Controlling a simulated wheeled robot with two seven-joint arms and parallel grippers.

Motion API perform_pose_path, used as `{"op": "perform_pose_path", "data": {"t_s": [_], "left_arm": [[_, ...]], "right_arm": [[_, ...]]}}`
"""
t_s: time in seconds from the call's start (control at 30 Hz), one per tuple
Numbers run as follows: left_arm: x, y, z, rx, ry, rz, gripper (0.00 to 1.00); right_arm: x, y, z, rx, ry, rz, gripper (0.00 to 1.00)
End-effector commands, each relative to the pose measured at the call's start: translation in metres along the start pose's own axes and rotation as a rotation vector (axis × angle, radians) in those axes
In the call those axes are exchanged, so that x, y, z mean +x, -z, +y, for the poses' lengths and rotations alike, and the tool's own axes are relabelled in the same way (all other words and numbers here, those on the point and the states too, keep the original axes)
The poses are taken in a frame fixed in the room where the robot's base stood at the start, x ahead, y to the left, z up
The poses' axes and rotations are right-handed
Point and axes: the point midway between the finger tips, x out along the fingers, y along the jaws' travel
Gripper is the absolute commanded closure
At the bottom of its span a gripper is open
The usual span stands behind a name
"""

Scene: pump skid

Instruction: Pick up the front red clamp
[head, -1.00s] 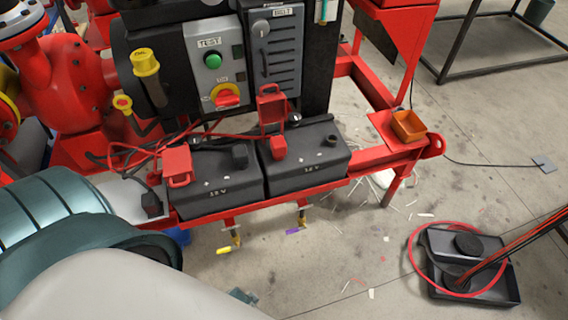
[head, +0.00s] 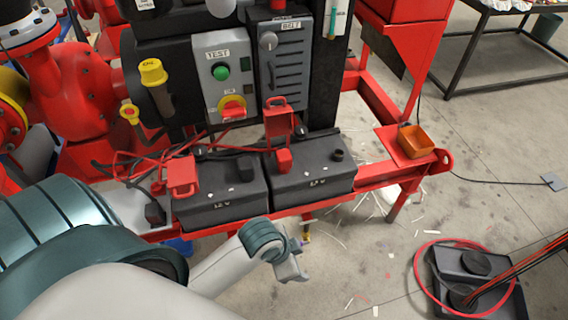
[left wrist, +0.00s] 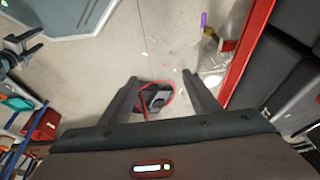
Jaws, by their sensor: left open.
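One red clamp (head: 183,177) sits at the front left corner of the left battery (head: 220,200), with red cable running from it. I cannot tell for sure which is the front clamp; the left one looks nearer. My left gripper (head: 298,262) is in front of and below the batteries, away from the clamps. In the left wrist view its fingers (left wrist: 160,77) are open and empty, over floor. No clamp shows there. My right gripper is out of view.
A control panel (head: 221,80) rises behind. A black tray (head: 480,285) with a red hose lies on the floor.

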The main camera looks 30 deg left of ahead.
Motion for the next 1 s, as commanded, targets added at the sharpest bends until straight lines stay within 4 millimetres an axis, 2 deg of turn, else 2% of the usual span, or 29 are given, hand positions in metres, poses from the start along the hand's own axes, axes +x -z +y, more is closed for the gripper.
{"op": "perform_pose_path", "data": {"t_s": [0.03, 0.2, 0.47, 0.77, 1.0], "left_arm": [[-0.005, 0.013, -0.005, 0.061, -0.006, 0.012, 0.44], [-0.016, 0.048, -0.014, 0.296, -0.046, 0.029, 0.44], [-0.030, 0.094, -0.048, 0.707, -0.099, 0.007, 0.44], [-0.059, 0.125, -0.115, 1.094, -0.152, -0.082, 0.44], [-0.100, 0.138, -0.181, 1.324, -0.205, -0.171, 0.44]], "right_arm": [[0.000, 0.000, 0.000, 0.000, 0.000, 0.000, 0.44], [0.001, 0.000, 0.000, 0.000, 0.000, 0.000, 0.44], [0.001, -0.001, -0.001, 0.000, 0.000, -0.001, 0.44], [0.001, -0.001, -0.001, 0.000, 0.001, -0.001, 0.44], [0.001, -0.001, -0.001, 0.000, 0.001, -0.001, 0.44]]}}
